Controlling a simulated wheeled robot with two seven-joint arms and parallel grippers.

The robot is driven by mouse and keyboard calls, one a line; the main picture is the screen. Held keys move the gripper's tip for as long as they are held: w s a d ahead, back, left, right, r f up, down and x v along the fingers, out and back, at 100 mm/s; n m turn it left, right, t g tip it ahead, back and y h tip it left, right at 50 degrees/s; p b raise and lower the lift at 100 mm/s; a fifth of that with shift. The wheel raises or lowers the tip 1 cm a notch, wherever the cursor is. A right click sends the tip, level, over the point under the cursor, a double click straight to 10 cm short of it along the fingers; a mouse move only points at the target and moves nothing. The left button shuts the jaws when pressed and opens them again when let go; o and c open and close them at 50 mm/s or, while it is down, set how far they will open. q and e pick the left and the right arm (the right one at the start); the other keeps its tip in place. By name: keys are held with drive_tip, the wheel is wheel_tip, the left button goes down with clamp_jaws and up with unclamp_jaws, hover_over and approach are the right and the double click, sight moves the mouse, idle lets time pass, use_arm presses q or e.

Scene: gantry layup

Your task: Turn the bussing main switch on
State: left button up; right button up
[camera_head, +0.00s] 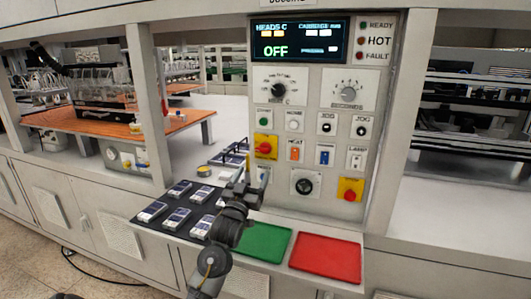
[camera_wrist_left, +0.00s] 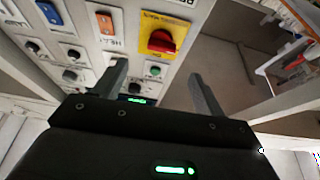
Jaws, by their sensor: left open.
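The bussing control panel (camera_head: 309,200) stands upright ahead of me, and its display (camera_head: 298,40) reads OFF. A red rotary knob on a yellow plate (camera_head: 265,146) sits at the panel's left side; it also shows in the left wrist view (camera_wrist_left: 162,40). A second red knob on a yellow plate (camera_head: 349,190) sits lower right. I cannot read which one is labelled main. My left gripper (camera_head: 240,172) is open and empty, below the left red knob. In the left wrist view, its fingers (camera_wrist_left: 158,78) point toward the panel, apart from the knob. My right gripper is not in view.
Rocker switches, including an orange one (camera_head: 296,150) and a blue one (camera_head: 324,155), sit beside the left knob. A green tray (camera_head: 264,243), a red tray (camera_head: 326,257) and a dark tray of small packets (camera_head: 163,225) lie on the ledge below. Frame posts flank the panel.

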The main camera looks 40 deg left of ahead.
sight(262, 151)
use_arm(q)
drive_tip(key=p+x, duration=0.2)
drive_tip(key=x, duration=0.6)
drive_tip(key=shift+w+a+r, duration=0.1)
drive_tip(key=shift+a+r, duration=0.15)
drive_tip(key=shift+w+a+r+y+p, duration=0.2)
drive_tip(key=shift+w+r+y+p, duration=0.15)
drive_tip(key=shift+w, duration=0.25)
drive_tip(key=shift+w+f, duration=0.1)
drive_tip(key=shift+w, duration=0.15)
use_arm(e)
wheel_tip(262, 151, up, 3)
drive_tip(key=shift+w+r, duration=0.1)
use_arm(q)
drive_tip(key=c, duration=1)
